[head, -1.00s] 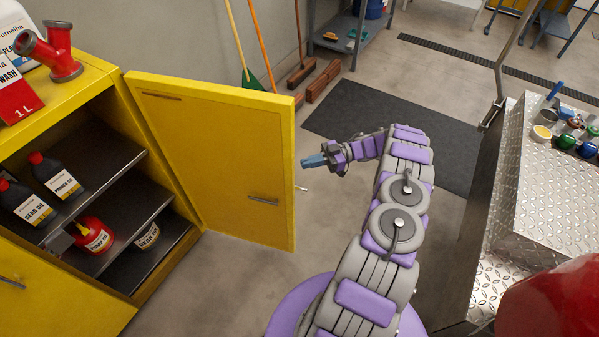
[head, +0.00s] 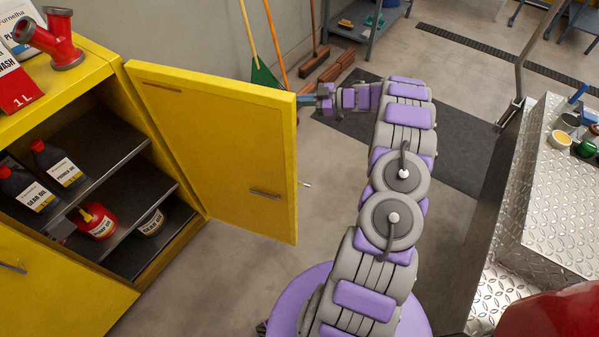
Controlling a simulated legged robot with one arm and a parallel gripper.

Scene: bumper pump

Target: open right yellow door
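The right yellow door (head: 215,145) of the yellow cabinet (head: 110,66) stands swung out wide, and the shelves behind it show. A handle (head: 265,195) sits low on the door's face toward me. My gripper (head: 307,97) is at the top of the door's free edge, pointing left. Its fingertips are partly hidden at the edge, so I cannot tell whether they touch it or how far apart they are. The left yellow door (head: 60,285) also stands out at the lower left, with its own handle (head: 12,267).
The shelves hold oil bottles (head: 57,163), a red container (head: 97,222) and a can (head: 151,222). A red pipe fitting (head: 60,40) stands on top. Brooms (head: 262,50) lean on the wall behind the door. A diamond-plate surface (head: 560,200) is at right. Floor between is clear.

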